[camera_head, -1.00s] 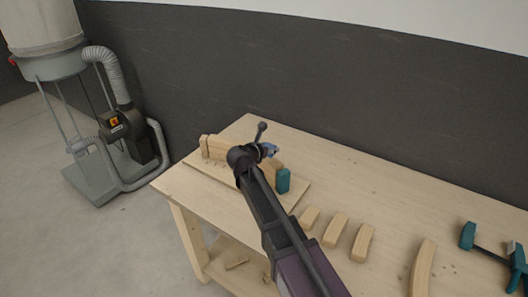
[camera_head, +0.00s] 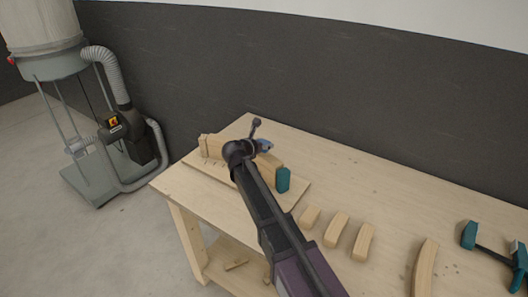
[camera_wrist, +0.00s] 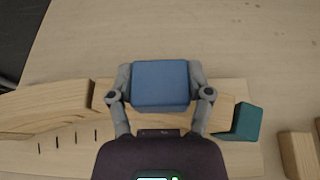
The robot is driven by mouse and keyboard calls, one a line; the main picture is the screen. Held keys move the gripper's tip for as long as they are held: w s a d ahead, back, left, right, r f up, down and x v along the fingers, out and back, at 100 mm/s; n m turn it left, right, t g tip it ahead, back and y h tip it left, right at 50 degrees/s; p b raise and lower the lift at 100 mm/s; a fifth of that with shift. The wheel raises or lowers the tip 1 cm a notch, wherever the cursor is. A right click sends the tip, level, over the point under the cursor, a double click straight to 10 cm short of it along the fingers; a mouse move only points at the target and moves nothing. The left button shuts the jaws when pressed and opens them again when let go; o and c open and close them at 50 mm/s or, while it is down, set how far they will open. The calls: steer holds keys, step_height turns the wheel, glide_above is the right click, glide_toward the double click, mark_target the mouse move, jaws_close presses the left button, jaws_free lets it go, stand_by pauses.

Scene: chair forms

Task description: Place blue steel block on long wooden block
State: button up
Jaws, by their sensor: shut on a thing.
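My gripper (camera_wrist: 160,88) is shut on the blue steel block (camera_wrist: 161,82), which sits between its two fingers in the wrist view. In the head view a small part of the blue block (camera_head: 265,145) shows beside the wrist, most of it hidden by my arm. More wood (camera_wrist: 222,112) shows behind the right finger. The held block is above this row; the gap cannot be told.
A teal block (camera_head: 283,180) stands at the row's right end on the board (camera_head: 296,196). Several loose wooden pieces (camera_head: 336,229) and a teal clamp (camera_head: 492,253) lie right on the workbench (camera_head: 375,190). The bench behind the row is clear.

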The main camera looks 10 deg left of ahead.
steer(key=shift+f+b, duration=0.95)
steer(key=shift+f, duration=0.3)
steer(key=shift+f, duration=0.1)
steer(key=o, duration=1.3)
steer(key=shift+o, duration=0.2)
steer(key=shift+r, duration=0.2)
steer(key=shift+s+r, duration=0.1)
steer(key=shift+s, duration=0.15)
steer(key=p+v, duration=0.4)
steer(key=v, duration=0.7)
steer(key=shift+s+p, duration=0.25)
steer(key=shift+p, duration=0.1)
